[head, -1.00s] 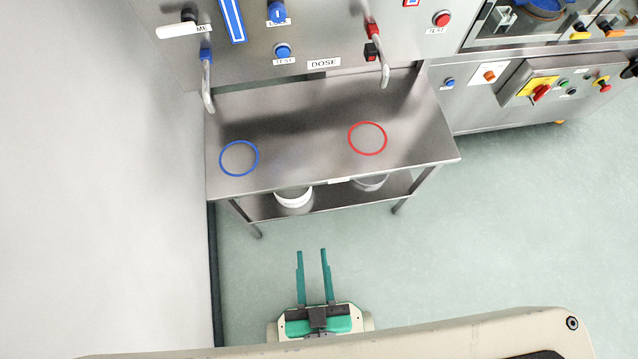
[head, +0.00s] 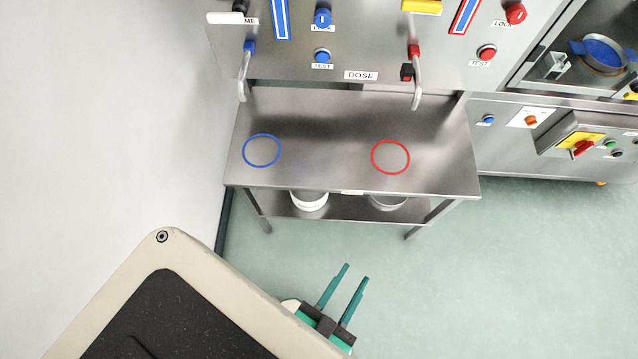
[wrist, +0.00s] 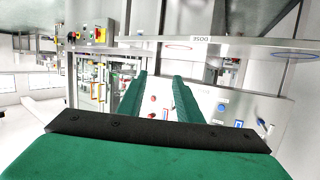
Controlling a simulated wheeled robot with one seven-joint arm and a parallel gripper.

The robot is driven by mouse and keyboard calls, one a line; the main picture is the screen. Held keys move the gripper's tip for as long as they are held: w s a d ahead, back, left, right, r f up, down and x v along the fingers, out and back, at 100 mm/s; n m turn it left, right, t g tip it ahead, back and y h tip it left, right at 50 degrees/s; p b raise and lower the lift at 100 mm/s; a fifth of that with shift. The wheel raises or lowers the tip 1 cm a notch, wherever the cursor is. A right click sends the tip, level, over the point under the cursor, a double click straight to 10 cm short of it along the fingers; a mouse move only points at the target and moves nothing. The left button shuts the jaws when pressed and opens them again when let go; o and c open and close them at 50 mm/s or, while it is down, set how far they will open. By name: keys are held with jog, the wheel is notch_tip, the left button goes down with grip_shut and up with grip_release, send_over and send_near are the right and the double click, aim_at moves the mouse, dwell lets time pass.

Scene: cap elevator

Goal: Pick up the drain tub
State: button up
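Two tubs stand on the lower shelf under the steel table, mostly hidden by the tabletop. One is a white tub (head: 309,201) on the left. The other is a grey-white tub (head: 388,203) on the right. I cannot tell from the pictures which is the drain tub. My gripper (head: 355,272) is in front of the table, well apart from both tubs, with its green fingers spread and nothing between them. The fingers also show in the wrist view (wrist: 160,78), pointing ahead and empty.
The steel table (head: 325,130) has a blue ring (head: 262,150) and a red ring (head: 390,157) marked on top, under two spouts. A wall (head: 110,120) stands at left. A machine with buttons (head: 560,135) is at right. The floor (head: 480,280) at front right is clear.

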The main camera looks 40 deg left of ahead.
jog(key=w+a+f+m+g+y, duration=0.1)
jog(key=w+a+f+g, duration=0.2)
jog(key=f, duration=0.6)
jog(key=w+a+f+m+g+y, duration=0.15)
jog(key=a+f, duration=0.25)
jog(key=f, duration=0.5)
jog(key=m+g+h, duration=0.4)
jog(key=m+g, duration=0.1)
jog(key=m, duration=0.1)
send_near(312, 202)
jog(key=shift+t, duration=0.25)
jog(key=shift+s+x, duration=0.15)
jog(key=shift+x, duration=2.35)
jog(key=shift+s+x, duration=0.15)
jog(key=shift+x, duration=2.4)
jog(key=shift+f, duration=0.15)
grip_shut()
